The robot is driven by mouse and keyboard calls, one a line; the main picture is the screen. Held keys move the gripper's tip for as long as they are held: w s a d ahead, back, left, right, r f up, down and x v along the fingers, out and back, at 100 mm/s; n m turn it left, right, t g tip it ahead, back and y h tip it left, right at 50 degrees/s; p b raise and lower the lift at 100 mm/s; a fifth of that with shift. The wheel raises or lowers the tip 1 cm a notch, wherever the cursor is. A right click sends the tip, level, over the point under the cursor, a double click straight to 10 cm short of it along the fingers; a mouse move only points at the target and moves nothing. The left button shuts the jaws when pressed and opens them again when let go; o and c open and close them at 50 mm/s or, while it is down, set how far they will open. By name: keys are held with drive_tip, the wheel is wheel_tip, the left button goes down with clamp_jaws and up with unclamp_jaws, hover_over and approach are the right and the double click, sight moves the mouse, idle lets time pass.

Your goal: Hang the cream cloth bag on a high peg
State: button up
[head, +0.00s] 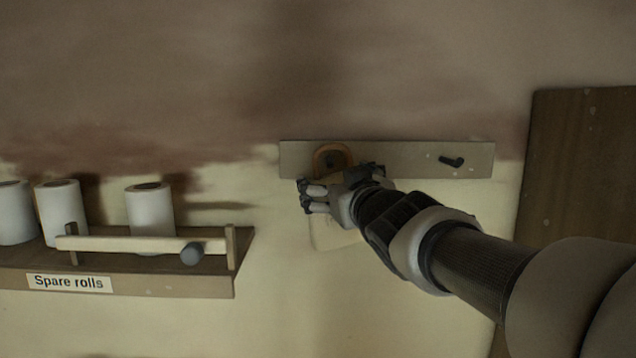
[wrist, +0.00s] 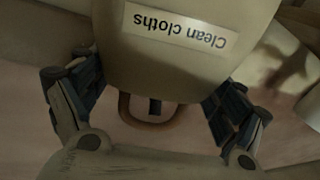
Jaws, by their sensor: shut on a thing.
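The cream cloth bag (head: 335,236) is mostly hidden behind my gripper (head: 338,187) in the head view. In the wrist view, the bag (wrist: 175,65) carries a "Clean cloths" label, upside down in the picture, and sits between the fingers, which are shut on it. Its tan handle loop (head: 322,153) lies in front of the pale peg board (head: 400,158). A dark peg (wrist: 155,106) shows inside the loop (wrist: 150,125) in the wrist view. I cannot tell whether the loop rests on that peg. Another dark peg (head: 451,161) at the right is bare.
At the left, a wooden shelf (head: 190,283) labelled "Spare rolls" holds several white rolls (head: 150,215) behind a rail (head: 135,243). A dark wooden panel (head: 580,165) stands at the right. The plaster wall between shelf and bag is clear.

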drive_tip(key=shift+w+r+p, duration=0.1)
drive_tip(key=shift+w+p, duration=0.55)
drive_tip(key=shift+w, duration=1.5)
drive_tip(key=shift+w+f+b, duration=0.1)
drive_tip(key=shift+f+b, duration=1.05)
drive_tip(key=shift+f, duration=0.55)
drive_tip(key=o, duration=1.4)
drive_tip(key=shift+o, duration=0.3)
drive_tip(key=shift+r, duration=0.15)
drive_tip(key=shift+r, duration=0.15)
